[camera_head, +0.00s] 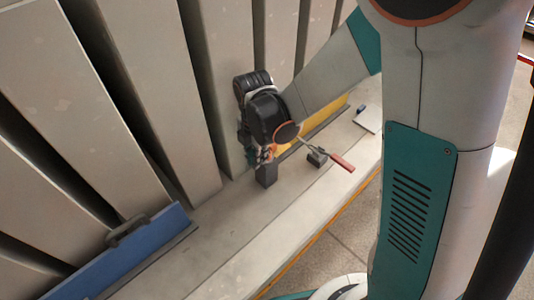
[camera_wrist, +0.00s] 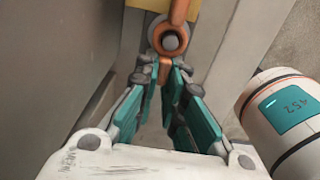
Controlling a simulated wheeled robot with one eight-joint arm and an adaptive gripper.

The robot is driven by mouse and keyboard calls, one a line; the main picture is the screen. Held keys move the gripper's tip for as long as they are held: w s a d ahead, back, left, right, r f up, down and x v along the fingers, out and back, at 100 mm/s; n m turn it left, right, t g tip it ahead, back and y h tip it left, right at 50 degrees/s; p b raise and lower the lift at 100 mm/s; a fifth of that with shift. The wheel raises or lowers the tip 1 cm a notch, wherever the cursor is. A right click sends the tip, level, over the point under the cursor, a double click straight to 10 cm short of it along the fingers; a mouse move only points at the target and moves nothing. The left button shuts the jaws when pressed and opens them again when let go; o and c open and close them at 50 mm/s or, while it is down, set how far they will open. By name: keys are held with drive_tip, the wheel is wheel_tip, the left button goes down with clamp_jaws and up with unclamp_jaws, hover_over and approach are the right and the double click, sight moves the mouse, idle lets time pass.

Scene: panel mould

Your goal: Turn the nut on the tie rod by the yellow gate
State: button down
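The nut (camera_wrist: 178,12) is orange, with one arm up and one down around the round grey end of the tie rod (camera_wrist: 170,42) in the wrist view. My gripper (camera_wrist: 165,72) has its fingertips close together on both sides of the nut's lower arm and appears shut on it. In the head view my gripper (camera_head: 264,154) is at the near end of the yellow gate (camera_head: 297,137). A little orange of the nut shows there; my wrist hides the rest. Yellow also shows at the top of the wrist view.
Tall grey mould panels (camera_head: 150,90) stand close on the left and behind. A blue gate (camera_head: 130,250) with a dark handle is at lower left. A red-handled clamp (camera_head: 342,162) lies on the ledge (camera_head: 285,205) to the right. The ledge's lower part is clear.

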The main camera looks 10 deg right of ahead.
drive_tip(key=shift+s+d+n+b, duration=0.2)
drive_tip(key=shift+s+d+n, duration=0.05)
drive_tip(key=shift+n, duration=0.6)
drive_tip(key=shift+s+d+n+b, duration=0.2)
drive_tip(key=shift+n, duration=0.65)
drive_tip(key=shift+s+d+n+b, duration=0.15)
drive_tip(key=shift+d+n+b, duration=0.1)
drive_tip(key=shift+n, duration=0.65)
drive_tip(key=shift+s+d+n+b, duration=0.15)
drive_tip(key=shift+d+n, duration=0.1)
drive_tip(key=shift+n, duration=0.65)
drive_tip(key=shift+s+d+n, duration=0.1)
drive_tip(key=shift+d+n, duration=0.2)
drive_tip(key=shift+n, duration=0.55)
drive_tip(key=shift+s+d+n, duration=0.1)
drive_tip(key=shift+d+n, duration=0.15)
drive_tip(key=shift+n, duration=0.6)
